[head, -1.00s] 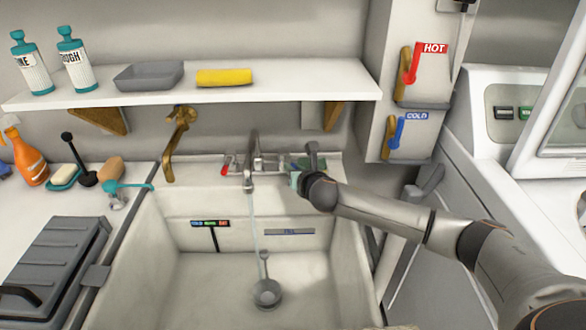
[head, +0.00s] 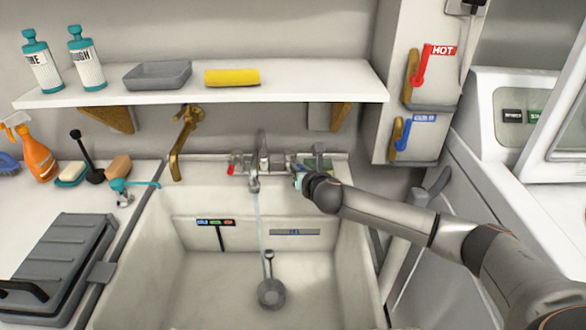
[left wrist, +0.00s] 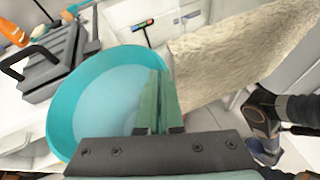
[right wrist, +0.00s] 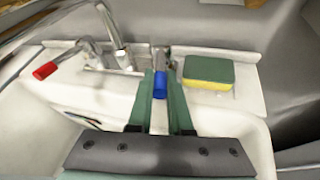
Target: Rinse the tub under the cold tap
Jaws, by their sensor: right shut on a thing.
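The teal tub (left wrist: 105,95) shows in the left wrist view, its pale blue inside facing the camera. My left gripper (left wrist: 158,98) has its green fingers close together on the tub's rim; the head view shows neither. The sink tap (head: 254,182) stands at the back of the white sink, and a thin water stream (head: 259,218) falls from it. My right gripper (right wrist: 160,90) is shut on the blue tap handle (right wrist: 160,82), right of the spout. In the head view my right wrist hides most of that handle.
A red tap handle (right wrist: 45,71) is on the left side. A green and yellow sponge (right wrist: 208,73) lies right of my right fingers. A grey strainer (head: 271,293) is in the sink (head: 205,285). A brass tap (head: 184,140) is at the back left. A shelf (head: 310,84) hangs above.

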